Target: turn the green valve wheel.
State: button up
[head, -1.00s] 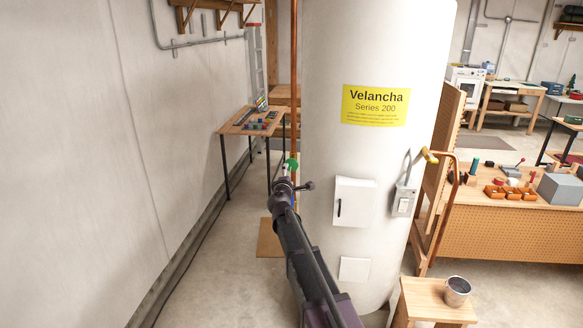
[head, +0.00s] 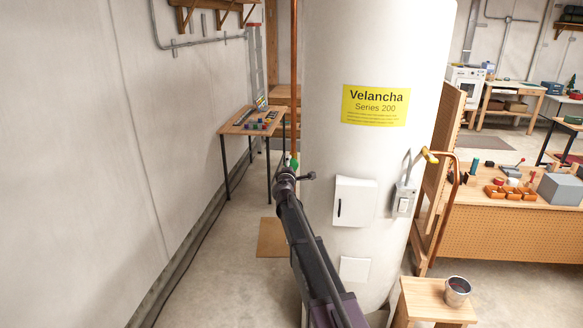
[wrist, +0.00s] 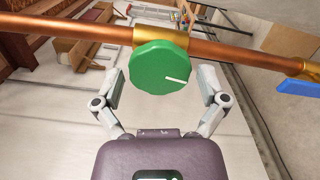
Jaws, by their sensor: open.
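The green valve wheel (wrist: 160,68) sits on a copper pipe (wrist: 90,31) in the wrist view, with a white mark pointing to the right and slightly down. My gripper (wrist: 163,80) is open, with one finger on each side of the wheel's lower part. A gap shows between each finger and the wheel's rim.
A blue lever handle (wrist: 298,87) is on the same pipe at the right. The large white tank (head: 330,120) stands close to the right of my arm, with a small white box on it. A plain wall (head: 90,150) is at the left.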

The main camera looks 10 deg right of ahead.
jog(key=c, duration=0.6)
jog(key=shift+c, duration=0.2)
jog(key=shift+m, duration=1.7)
jog(key=shift+m, duration=1.7)
